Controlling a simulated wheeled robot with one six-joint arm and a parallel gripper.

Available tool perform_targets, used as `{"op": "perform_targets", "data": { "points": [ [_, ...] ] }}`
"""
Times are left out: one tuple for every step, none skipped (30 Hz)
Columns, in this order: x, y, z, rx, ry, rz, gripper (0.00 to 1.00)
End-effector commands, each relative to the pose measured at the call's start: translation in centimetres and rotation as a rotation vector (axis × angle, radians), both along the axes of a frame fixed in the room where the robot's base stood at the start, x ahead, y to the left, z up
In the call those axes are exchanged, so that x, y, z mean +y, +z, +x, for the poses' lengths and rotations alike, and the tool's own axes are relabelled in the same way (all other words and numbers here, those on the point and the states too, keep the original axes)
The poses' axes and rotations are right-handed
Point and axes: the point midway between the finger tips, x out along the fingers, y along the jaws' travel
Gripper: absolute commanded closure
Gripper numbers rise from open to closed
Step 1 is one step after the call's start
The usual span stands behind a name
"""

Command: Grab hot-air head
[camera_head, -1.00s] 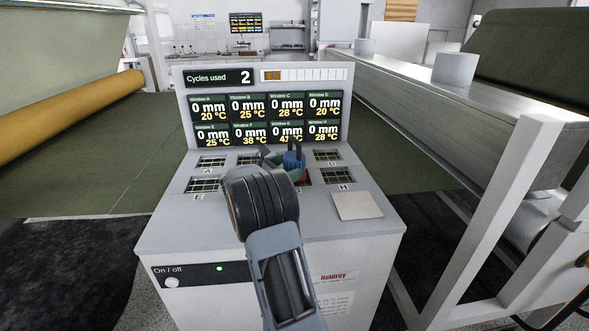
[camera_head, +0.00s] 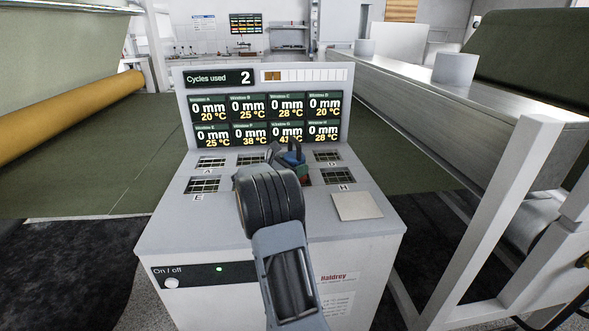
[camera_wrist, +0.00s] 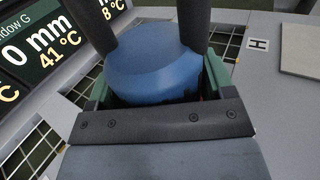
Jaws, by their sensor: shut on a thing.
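The blue hot-air head (camera_head: 291,159) sits over the top panel of the console (camera_head: 270,215), around the windows in its right half. In the wrist view, the blue head (camera_wrist: 155,72) fills the space between the two dark fingers. My gripper (camera_head: 284,153) is shut on it. Green side pieces flank the blue part in the wrist view; I cannot tell whether they belong to the head. My wrist hides the head's near side in the head view. I cannot tell whether its underside touches the panel.
The upright display (camera_head: 265,106) stands just behind the panel, with window G at 41 °C. Grid windows surround the head, and a pale square plate (camera_head: 357,206) lies front right. A metal machine frame (camera_head: 470,110) runs along the right. A yellow roller (camera_head: 70,115) is at left.

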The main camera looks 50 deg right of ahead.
Motion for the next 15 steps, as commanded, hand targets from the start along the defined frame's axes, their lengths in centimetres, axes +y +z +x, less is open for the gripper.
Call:
{"op": "perform_targets", "data": {
  "points": [
    [0.01, 0.01, 0.01, 0.0, 0.0, 0.0, 0.44],
    [0.01, 0.01, 0.01, 0.0, 0.0, 0.0, 0.47],
    [0.01, 0.01, 0.01, 0.0, 0.0, 0.0, 0.51],
    [0.01, 0.01, 0.01, 0.0, 0.0, 0.0, 0.54],
    [0.02, 0.01, 0.01, 0.0, 0.0, 0.0, 0.56],
    [0.02, 0.01, 0.01, 0.0, 0.0, 0.0, 0.6],
    [0.02, 0.01, 0.01, 0.0, 0.001, 0.0, 0.63],
    [0.02, 0.01, 0.01, 0.0, 0.0, 0.0, 0.66],
    [0.02, 0.01, 0.01, 0.0, 0.001, 0.0, 0.7],
    [0.02, 0.01, 0.01, 0.0, 0.001, 0.0, 0.73],
    [0.02, 0.01, 0.01, 0.0, 0.0, 0.0, 0.76],
    [0.03, 0.01, 0.01, 0.0, 0.0, 0.0, 0.79],
    [0.03, 0.01, 0.01, 0.0, 0.0, 0.0, 0.82],
    [0.03, 0.01, 0.01, 0.0, 0.0, 0.0, 0.85],
    [0.02, 0.33, 0.03, -0.003, 0.0, -0.006, 0.89]
  ]
}}
